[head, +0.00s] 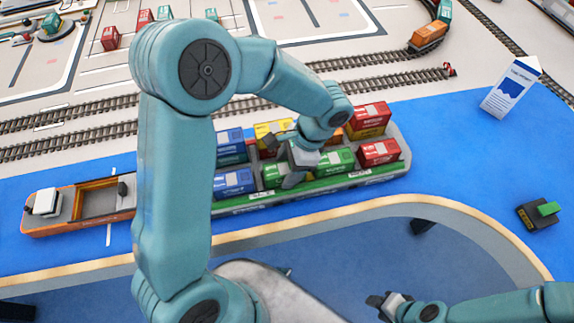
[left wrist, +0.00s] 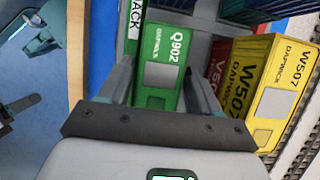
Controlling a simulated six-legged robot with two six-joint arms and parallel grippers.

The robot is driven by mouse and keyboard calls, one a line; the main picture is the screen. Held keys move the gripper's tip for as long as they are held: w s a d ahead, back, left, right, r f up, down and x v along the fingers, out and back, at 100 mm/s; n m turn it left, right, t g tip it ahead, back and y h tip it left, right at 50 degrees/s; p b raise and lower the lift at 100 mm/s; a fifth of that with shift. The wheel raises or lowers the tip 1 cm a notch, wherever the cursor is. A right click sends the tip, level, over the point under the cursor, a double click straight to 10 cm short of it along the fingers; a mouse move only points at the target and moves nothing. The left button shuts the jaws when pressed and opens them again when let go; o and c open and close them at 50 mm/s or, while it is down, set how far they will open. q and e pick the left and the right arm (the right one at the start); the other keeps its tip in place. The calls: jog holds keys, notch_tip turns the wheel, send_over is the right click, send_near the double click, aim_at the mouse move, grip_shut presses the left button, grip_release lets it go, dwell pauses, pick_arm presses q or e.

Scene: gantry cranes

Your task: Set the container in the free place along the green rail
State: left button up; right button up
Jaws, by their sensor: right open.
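A green container marked Q902 (left wrist: 160,70) lies between the fingers of my left gripper (left wrist: 160,85), which appear shut on its two sides. In the head view my left gripper (head: 292,172) is over the front row of the ship, where this green container (head: 274,178) is partly hidden. It is beside the green rail (head: 315,187) with a white label; whether it rests on the deck is unclear. My right gripper (head: 382,303) is open and empty at the lower right, far from the ship.
A blue container (head: 232,184) and another green container (head: 338,160) flank it. A red container (head: 378,152) is at the right end. Yellow containers (left wrist: 270,95) and blue stacks (head: 230,146) stand behind. A white carton (head: 510,88) and a small dark block (head: 538,214) stand right.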

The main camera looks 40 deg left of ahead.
pick_arm(q)
jog(key=shift+o, duration=0.5)
jog(key=shift+r, duration=0.15)
jog(key=p+v, duration=0.1)
jog(key=v, duration=1.1)
